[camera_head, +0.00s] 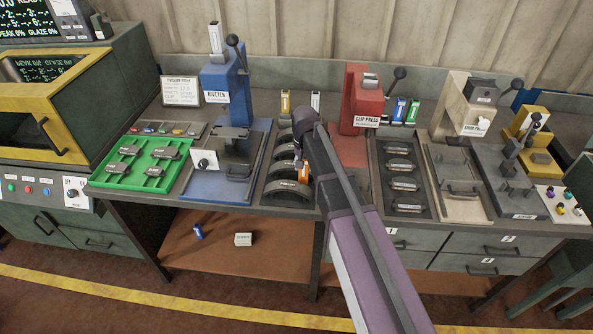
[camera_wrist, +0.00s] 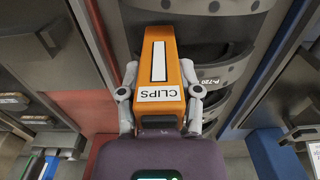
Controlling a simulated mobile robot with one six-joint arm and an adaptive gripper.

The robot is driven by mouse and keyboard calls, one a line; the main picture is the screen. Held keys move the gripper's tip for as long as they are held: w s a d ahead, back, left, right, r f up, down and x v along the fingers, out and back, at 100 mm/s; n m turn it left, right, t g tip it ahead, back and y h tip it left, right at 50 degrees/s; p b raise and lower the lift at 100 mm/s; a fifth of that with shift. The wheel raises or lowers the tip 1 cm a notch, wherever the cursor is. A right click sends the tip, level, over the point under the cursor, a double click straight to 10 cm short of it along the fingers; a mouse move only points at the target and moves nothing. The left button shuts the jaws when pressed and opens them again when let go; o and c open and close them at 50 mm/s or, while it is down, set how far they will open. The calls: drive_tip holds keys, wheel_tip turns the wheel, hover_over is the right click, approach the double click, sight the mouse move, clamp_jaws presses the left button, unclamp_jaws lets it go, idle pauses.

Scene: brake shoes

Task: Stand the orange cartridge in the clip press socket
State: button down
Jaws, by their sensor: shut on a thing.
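My gripper (camera_head: 300,162) is shut on the orange cartridge (camera_head: 305,174), above the dark shoe rack left of the clip press. In the wrist view the cartridge (camera_wrist: 160,65), labelled CLIPS with a white stripe, sits between both fingers (camera_wrist: 160,93). The red clip press (camera_head: 366,105) stands to the right of my gripper in the head view. A grey part (camera_head: 370,80) shows on its upper front; I cannot tell whether this is the socket. The red press base (camera_wrist: 108,150) also shows at the left of the wrist view.
The blue riveter (camera_head: 222,90) stands left with a white cartridge on top. A yellow-orange cartridge (camera_head: 285,103) and a white one (camera_head: 315,102) stand behind the rack. Blue (camera_head: 399,109) and green (camera_head: 412,112) cartridges stand right of the press, near its black-knobbed lever (camera_head: 399,73).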

drive_tip(key=shift+a+f+b, duration=0.5)
drive_tip(key=shift+a+f, duration=0.25)
drive_tip(key=shift+a, duration=0.05)
drive_tip(key=shift+f, duration=0.1)
drive_tip(key=shift+c, duration=1.5)
unclamp_jaws()
wheel_tip(320, 180, up, 12)
drive_tip(key=p, duration=1.2)
drive_tip(key=shift+d, duration=0.15)
